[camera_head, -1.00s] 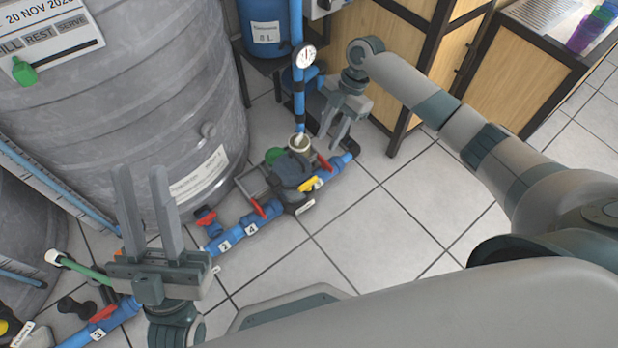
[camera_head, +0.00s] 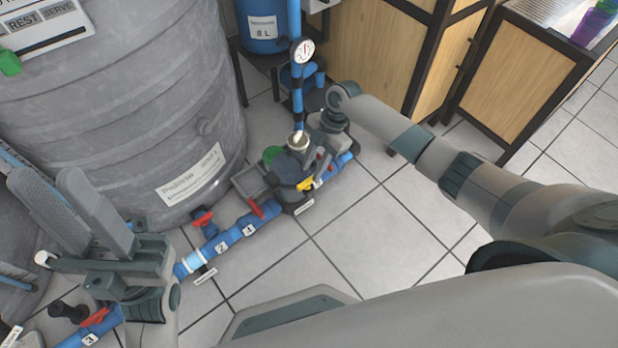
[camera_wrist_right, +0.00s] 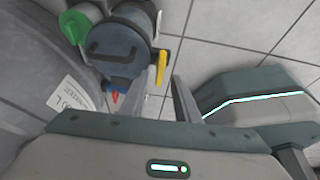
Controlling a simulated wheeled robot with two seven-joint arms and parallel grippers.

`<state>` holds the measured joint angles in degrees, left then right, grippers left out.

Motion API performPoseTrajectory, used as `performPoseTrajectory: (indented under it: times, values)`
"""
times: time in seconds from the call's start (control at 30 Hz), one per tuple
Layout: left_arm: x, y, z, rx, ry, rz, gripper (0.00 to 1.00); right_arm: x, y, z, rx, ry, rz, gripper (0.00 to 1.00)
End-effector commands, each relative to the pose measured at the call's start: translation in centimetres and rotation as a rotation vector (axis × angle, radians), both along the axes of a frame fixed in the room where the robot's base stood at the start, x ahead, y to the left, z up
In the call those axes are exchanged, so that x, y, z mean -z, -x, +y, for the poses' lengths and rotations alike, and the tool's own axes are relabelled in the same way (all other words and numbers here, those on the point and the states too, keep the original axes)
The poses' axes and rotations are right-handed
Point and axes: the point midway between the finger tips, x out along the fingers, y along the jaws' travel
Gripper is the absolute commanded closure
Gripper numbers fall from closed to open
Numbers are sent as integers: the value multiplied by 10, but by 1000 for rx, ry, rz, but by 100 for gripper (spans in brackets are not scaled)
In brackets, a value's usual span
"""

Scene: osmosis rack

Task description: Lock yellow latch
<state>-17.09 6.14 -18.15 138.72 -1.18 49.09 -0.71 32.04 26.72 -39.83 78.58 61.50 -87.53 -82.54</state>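The yellow latch (camera_head: 306,184) is a small yellow lever on the side of the dark pump housing (camera_head: 288,170) on the blue pipe. In the right wrist view the yellow latch (camera_wrist_right: 162,70) stands upright beside the dark blue round housing (camera_wrist_right: 113,52). My right gripper (camera_head: 322,158) is just above and right of the housing. My left gripper (camera_head: 50,180) is open and empty at the far left, over the tank side.
A grey ribbed tank (camera_head: 120,110) stands behind the housing. Red-handled valves (camera_head: 203,217) sit along the blue pipe (camera_head: 226,240). A vertical blue pipe with a gauge (camera_head: 303,50) rises near my right gripper. Wooden cabinets (camera_head: 375,50) stand at the back; tiled floor (camera_head: 380,240) is free in front.

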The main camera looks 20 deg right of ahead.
Motion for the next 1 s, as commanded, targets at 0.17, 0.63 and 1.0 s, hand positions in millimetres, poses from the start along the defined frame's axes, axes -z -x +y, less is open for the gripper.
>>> performPoseTrajectory:
  times: [0.17,0.63,1.0]
  values:
    - [-2,4,3,0,14,-54,72,25,4,10,-1,0,2,71]
    - [-5,3,1,6,19,-62,72,37,6,15,-1,0,1,71]
    - [-6,3,1,6,18,-62,72,37,6,14,0,0,1,100]
